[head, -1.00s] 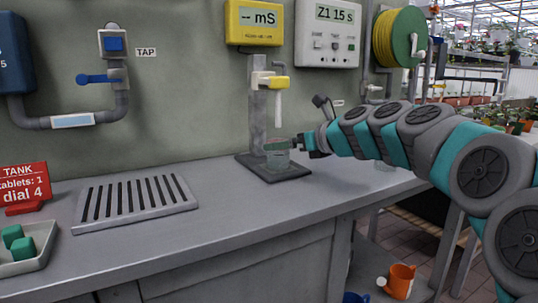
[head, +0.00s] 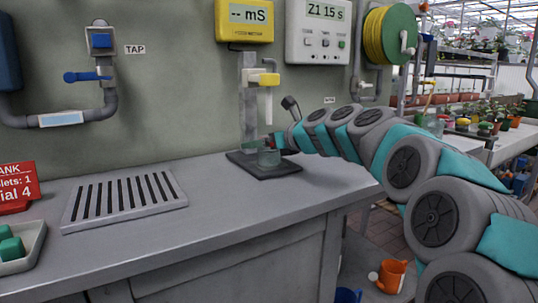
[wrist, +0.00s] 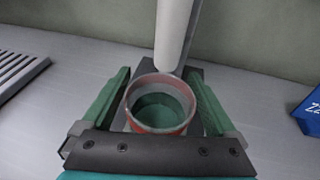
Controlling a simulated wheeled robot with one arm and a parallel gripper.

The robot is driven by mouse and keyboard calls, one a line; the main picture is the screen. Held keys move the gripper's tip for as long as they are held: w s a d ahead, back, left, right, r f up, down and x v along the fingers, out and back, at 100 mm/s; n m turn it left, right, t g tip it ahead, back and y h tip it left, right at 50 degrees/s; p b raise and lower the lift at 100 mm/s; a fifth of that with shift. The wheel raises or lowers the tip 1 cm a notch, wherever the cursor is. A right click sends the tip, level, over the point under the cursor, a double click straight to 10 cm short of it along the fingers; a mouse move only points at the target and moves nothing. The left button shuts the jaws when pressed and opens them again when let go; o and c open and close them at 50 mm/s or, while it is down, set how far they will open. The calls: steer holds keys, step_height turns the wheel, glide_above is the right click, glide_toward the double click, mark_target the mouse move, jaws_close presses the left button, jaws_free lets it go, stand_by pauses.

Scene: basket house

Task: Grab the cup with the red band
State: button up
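A clear cup with a reddish band at its rim (wrist: 160,128) stands between my gripper's fingers in the wrist view. Its inside looks greenish. In the head view the cup (head: 268,159) stands upright on a dark stand plate (head: 284,171), below a spout (head: 266,100). My gripper (wrist: 158,85) has one green finger on each side of the cup, spread about as wide as the cup. Narrow gaps seem to show beside the cup; firm contact is not visible. In the head view my gripper (head: 280,143) is at the cup, its fingertips partly hidden.
A slotted drain tray (head: 125,199), a tray with green blocks (head: 25,258) and a red sign (head: 18,187) are to the left on the grey counter (head: 200,225). The upright post (head: 249,100) rises close behind the cup. A blue object (wrist: 309,112) is at the wrist view's right edge.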

steer(key=c, duration=1.4)
steer(key=shift+r, duration=0.1)
